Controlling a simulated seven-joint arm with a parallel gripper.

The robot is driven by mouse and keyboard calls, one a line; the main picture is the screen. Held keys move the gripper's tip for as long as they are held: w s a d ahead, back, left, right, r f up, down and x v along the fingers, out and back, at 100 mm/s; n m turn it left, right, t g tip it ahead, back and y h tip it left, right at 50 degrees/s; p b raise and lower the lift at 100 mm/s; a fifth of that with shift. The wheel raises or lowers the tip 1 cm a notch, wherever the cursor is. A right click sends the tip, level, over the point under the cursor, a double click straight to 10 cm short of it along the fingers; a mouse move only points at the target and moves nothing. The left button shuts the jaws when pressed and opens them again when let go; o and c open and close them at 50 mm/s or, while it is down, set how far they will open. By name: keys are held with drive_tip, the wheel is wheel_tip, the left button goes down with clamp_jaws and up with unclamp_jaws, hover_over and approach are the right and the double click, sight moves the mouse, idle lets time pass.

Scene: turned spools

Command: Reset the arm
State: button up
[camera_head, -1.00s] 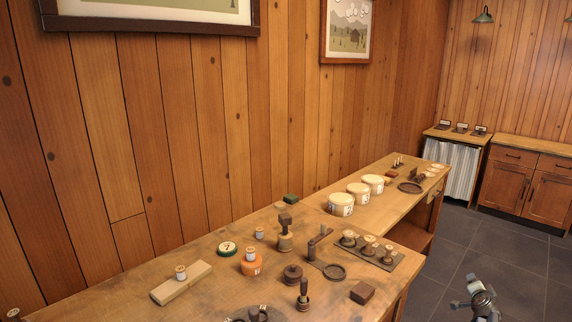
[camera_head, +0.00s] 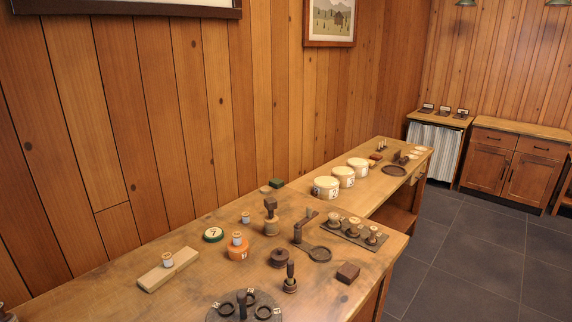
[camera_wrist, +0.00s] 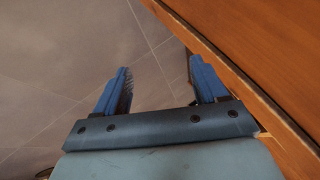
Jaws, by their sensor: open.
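My gripper (camera_wrist: 158,88) shows in the wrist view with its two blue fingers spread apart and nothing between them. Behind the fingers is the grey tiled floor, with a wooden edge (camera_wrist: 240,80) close by the right finger. I cannot tell whether the finger touches that wood. The gripper and arm are not in the head view now.
The wooden workbench (camera_head: 120,295) carries several spools, an orange pot (camera_head: 238,250), a dark block (camera_head: 348,272), a round dark plate (camera_head: 222,310) and a rack of spools (camera_head: 352,232). White drums (camera_head: 326,187) stand farther back. The floor (camera_head: 460,270) at right is clear.

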drive_tip(key=s+a+f+n+g+y, duration=0.1)
drive_tip(key=s+a+f+n+g, duration=0.2)
drive_tip(key=a, duration=0.4)
drive_tip(key=s+a+f+n+g+y, duration=0.1)
drive_tip(key=s+a+f, duration=0.2)
drive_tip(key=s+a, duration=0.35)
drive_tip(key=s+a+f+n+g, duration=0.1)
drive_tip(key=s+a+n+g, duration=0.2)
drive_tip(key=s, duration=1.1)
drive_tip(key=s+a+f+n+g, duration=0.2)
drive_tip(key=s+a+n+g, duration=0.2)
drive_tip(key=s+a, duration=0.7)
drive_tip(key=s+g, duration=0.2)
drive_tip(key=s, duration=0.1)
drive_tip(key=shift+s+g+h, duration=0.15)
drive_tip(key=shift+g+h, duration=0.15)
drive_tip(key=shift+g, duration=0.1)
